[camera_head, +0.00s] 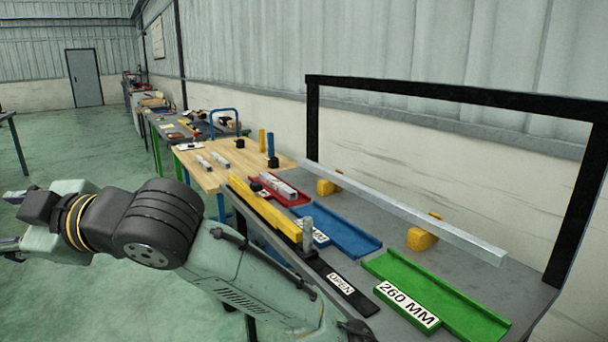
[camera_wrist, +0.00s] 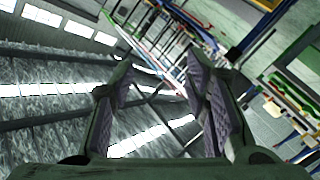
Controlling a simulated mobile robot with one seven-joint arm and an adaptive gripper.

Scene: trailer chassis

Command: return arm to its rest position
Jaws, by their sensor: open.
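My arm crosses the lower left of the head view, bent and held beside the workbench over the green floor. My gripper shows only in part at the far left edge of the head view. In the wrist view my gripper (camera_wrist: 165,100) has its two fingers spread apart, with nothing between them. That view is tilted and shows the wall, windows and benches beyond the fingers. My gripper is well away from the trays on the bench.
The grey bench (camera_head: 365,210) holds a green tray (camera_head: 465,308), blue tray (camera_head: 345,232), red tray (camera_head: 262,184) and a long metal bar (camera_head: 400,205) on yellow supports. A black frame (camera_head: 450,95) stands behind. Open floor (camera_head: 90,150) lies at left.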

